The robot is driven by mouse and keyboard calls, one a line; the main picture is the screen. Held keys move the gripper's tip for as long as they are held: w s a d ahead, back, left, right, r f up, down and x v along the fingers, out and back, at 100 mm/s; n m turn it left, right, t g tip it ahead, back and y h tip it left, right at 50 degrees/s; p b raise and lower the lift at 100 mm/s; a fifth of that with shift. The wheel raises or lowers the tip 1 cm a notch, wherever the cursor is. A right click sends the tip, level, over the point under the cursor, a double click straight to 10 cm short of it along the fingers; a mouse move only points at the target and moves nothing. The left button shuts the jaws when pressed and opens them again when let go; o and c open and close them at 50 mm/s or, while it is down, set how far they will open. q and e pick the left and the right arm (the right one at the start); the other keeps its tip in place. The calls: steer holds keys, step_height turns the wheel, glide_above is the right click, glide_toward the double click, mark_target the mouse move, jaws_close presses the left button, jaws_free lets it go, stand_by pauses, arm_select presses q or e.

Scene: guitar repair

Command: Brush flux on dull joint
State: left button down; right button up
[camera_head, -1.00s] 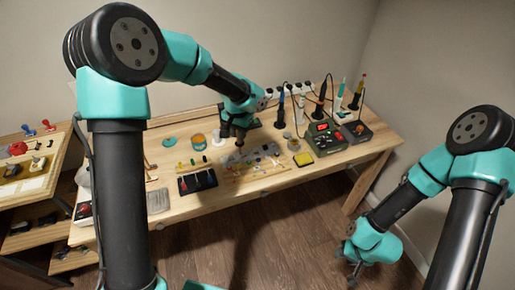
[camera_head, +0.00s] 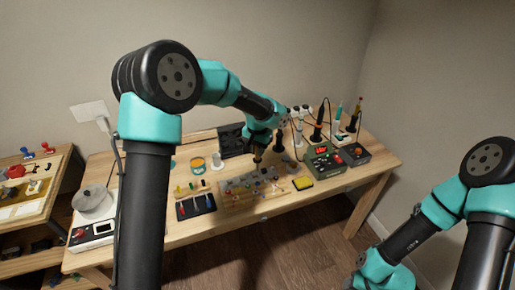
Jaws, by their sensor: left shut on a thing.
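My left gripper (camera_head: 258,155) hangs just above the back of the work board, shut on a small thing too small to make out. The wooden board (camera_head: 268,203) carries a grey plate (camera_head: 240,183) with several small coloured parts on it. Which joint is dull cannot be told at this size. An orange and teal tin (camera_head: 197,165) stands behind and left of the board. A black rack (camera_head: 196,208) with several thin coloured-handled tools lies left of the board. My right gripper is below the frame's edge; only its arm (camera_head: 410,235) shows.
A green station with a red display (camera_head: 323,155) and a dark unit (camera_head: 354,153) stand right of the board, with upright cabled irons behind. A scale-like device with a pot (camera_head: 92,210) is at the far left. The right front table is clear.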

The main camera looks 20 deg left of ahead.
mark_target(258, 160)
arm_select(q)
steer(key=shift+f, duration=2.85)
steer(key=shift+f, duration=0.75)
stand_by(1.1)
steer(key=shift+r, duration=3.55)
steer(key=shift+a, duration=0.1)
steer(key=a+r, duration=0.2)
steer(key=a, duration=0.5)
steer(key=shift+a, duration=0.4)
